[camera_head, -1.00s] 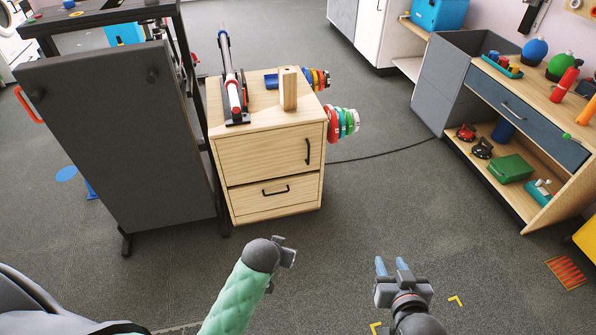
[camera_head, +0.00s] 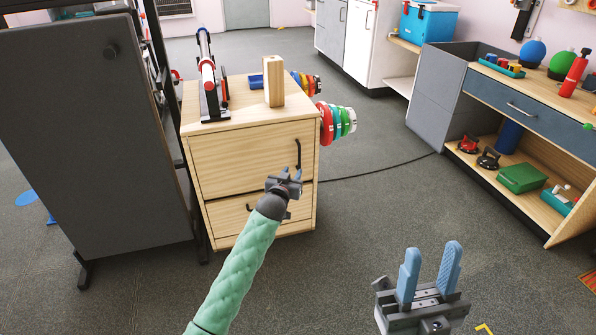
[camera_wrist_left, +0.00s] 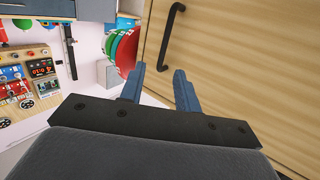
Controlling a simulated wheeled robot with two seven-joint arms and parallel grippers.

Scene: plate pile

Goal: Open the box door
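The wooden box (camera_head: 250,150) stands in the middle of the head view. Its upper door (camera_head: 235,165) is shut and has a black vertical handle (camera_head: 298,152) near its right edge. My left gripper (camera_head: 291,174) is in front of the door, just below the handle in the head view. In the left wrist view the left gripper (camera_wrist_left: 160,75) is open and empty, with the handle (camera_wrist_left: 168,38) beyond its fingertips and apart from them. My right gripper (camera_head: 432,262) is open and empty over the floor at the lower right.
A drawer (camera_head: 232,215) lies below the door, partly hidden by my left gripper. A wooden block (camera_head: 273,82) stands on the box top, and coloured discs (camera_head: 340,120) stick out from its right side. A dark rack panel (camera_head: 85,150) stands left. Floor at right is free.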

